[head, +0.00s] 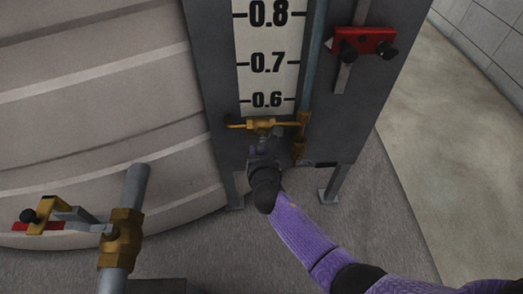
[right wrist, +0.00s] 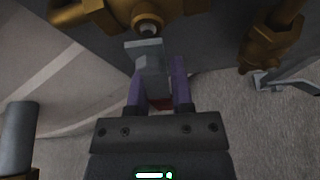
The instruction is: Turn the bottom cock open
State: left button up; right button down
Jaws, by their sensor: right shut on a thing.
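The bottom cock (head: 262,124) is a brass valve at the foot of the level gauge, just under the 0.6 mark. In the right wrist view its brass body (right wrist: 135,12) is at the top. Its grey lever (right wrist: 147,54) comes down from the body towards my gripper, and a bit of red shows between the fingers. My right gripper (right wrist: 158,85) is shut on this lever. In the head view my right gripper (head: 262,150) is right below the cock and hides most of the lever. My left gripper is not in view.
A grey pipe with a brass valve (head: 121,238) and red-ended lever stands at the lower left. A red block (head: 366,41) with black knobs is on the panel at the upper right. A large pale ribbed tank (head: 90,100) fills the left. Open floor lies right.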

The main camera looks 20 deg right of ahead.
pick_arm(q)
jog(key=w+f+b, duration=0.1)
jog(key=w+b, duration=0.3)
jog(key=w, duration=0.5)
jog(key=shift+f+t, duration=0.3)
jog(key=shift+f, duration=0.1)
pick_arm(e)
jog(key=w+a+r+m+t+y, duration=0.1)
jog(key=a+r+m+t+y, duration=0.3)
jog(key=m, duration=0.8)
jog(key=shift+r+t+y, duration=0.3)
jog(key=shift+r, duration=0.05)
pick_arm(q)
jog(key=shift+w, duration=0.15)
pick_arm(e)
jog(key=c, duration=0.5)
grip_release()
jog(key=shift+r, duration=0.1)
